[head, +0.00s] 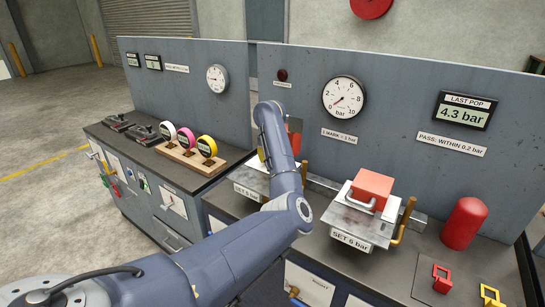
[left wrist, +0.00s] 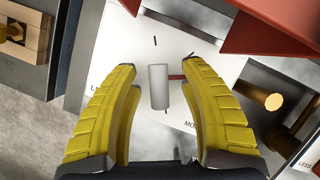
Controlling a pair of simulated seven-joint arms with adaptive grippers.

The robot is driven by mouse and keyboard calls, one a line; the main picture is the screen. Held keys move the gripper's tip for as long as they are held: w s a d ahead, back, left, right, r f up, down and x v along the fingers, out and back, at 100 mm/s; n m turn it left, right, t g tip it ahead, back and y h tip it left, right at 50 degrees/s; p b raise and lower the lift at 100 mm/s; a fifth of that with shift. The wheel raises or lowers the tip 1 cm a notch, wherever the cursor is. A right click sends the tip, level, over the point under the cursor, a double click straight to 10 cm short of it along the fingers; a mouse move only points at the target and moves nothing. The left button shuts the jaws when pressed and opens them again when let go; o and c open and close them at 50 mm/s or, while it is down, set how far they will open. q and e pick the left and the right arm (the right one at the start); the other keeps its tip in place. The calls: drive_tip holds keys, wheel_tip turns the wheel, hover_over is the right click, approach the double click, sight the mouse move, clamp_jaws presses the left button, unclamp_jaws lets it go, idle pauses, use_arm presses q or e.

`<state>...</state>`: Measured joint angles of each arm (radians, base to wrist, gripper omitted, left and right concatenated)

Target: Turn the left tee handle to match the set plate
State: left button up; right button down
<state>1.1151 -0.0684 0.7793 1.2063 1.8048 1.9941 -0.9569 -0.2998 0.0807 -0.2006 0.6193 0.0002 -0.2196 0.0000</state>
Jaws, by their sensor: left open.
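My left gripper (left wrist: 158,66) is open in the left wrist view, with one yellow finger on each side of the grey tee handle (left wrist: 158,88). A gap shows between each finger and the handle. The handle points up and down the picture, with a red pointer on its right. It sits over a white dial plate (left wrist: 143,62) with black ticks and partly hidden lettering. In the head view my arm hides most of the left station and the handle. Its set plate (head: 246,191) shows only in part, reading "SET 6". My right gripper is not in view.
The right station has a "SET 5 bar" plate (head: 350,239) and a red block (head: 372,188). A red block (left wrist: 275,35) and a brass rod (left wrist: 273,101) lie close right of my fingers. A red cylinder (head: 464,223) stands at right. A wooden stand (head: 188,160) holds coloured dials.

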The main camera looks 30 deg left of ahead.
use_arm(q)
drive_tip(key=v, duration=1.2)
drive_tip(key=shift+c, duration=0.3)
drive_tip(key=s+a+r+t+y, duration=0.1)
drive_tip(key=a+r+y, duration=0.1)
drive_tip(key=a+r, duration=0.45)
drive_tip(key=s+a+r+y, duration=0.2)
drive_tip(key=a+r, duration=0.2)
drive_tip(key=a, duration=0.5)
drive_tip(key=d+f+h, duration=0.2)
drive_tip(key=d+h, duration=0.1)
drive_tip(key=d, duration=0.4)
drive_tip(key=d+f+h, duration=0.3)
drive_tip(key=d, duration=0.3)
drive_tip(key=shift+d+x, duration=0.1)
drive_tip(key=shift+x, duration=4.1)
drive_tip(key=shift+d+x, duration=0.15)
drive_tip(key=shift+x, duration=4.05)
